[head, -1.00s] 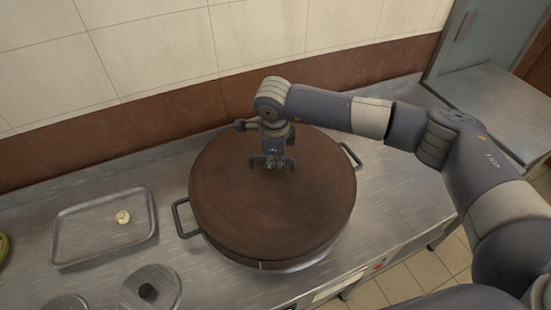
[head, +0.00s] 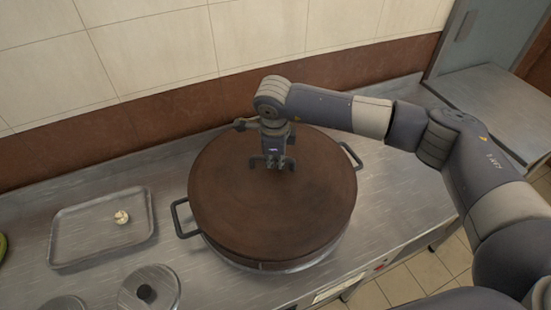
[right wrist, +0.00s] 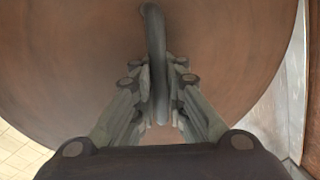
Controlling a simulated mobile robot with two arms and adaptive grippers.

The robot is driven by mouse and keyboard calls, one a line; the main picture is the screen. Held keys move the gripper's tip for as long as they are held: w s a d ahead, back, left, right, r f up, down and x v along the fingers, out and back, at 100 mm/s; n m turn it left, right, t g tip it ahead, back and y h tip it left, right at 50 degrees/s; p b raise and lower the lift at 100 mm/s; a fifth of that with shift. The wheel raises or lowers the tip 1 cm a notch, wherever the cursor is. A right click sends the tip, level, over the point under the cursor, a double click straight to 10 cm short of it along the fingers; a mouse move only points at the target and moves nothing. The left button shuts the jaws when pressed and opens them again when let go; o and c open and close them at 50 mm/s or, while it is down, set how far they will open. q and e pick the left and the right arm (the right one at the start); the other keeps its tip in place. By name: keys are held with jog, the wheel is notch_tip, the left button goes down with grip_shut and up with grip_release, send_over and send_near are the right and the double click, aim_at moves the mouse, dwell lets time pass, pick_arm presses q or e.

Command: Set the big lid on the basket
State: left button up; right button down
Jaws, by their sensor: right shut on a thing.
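The big lid (head: 270,215) is a wide, round, brown disc in the middle of the head view. It covers the round vessel below, which I take to be the basket (head: 182,220); only side handles and a strip of lower rim show. I cannot tell whether the lid touches it all around. My right gripper (head: 272,163) is above the lid, toward its back. In the right wrist view, my right gripper (right wrist: 160,95) is shut on the lid's dark handle (right wrist: 154,35), with the brown lid (right wrist: 70,60) behind. My left gripper is not in view.
A metal tray (head: 75,240) with a small pale piece (head: 121,217) lies at left. A small round lid with a black knob (head: 150,275) and another round metal item (head: 62,303) are at front left. The tiled wall (head: 150,50) stands behind the steel counter (head: 215,285).

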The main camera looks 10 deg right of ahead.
aim_at(275, 175)
jog(key=shift+f+b, duration=0.4)
jog(key=shift+f, duration=0.05)
jog(key=c, duration=1.9)
grip_release()
jog(key=shift+s, duration=0.1)
jog(key=shift+s+a+r+p, duration=0.1)
jog(key=shift+s+r+p, duration=0.1)
jog(key=shift+r+p, duration=0.85)
jog(key=shift+s+a+r+p, duration=0.15)
jog(key=shift+r+p, duration=0.25)
jog(key=shift+r, duration=1.25)
jog(key=r+p, duration=0.1)
jog(key=r, duration=0.1)
jog(key=s+r+p, duration=0.1)
jog(key=r, duration=0.2)
jog(key=shift+s+r, duration=0.15)
jog(key=shift+r, duration=0.05)
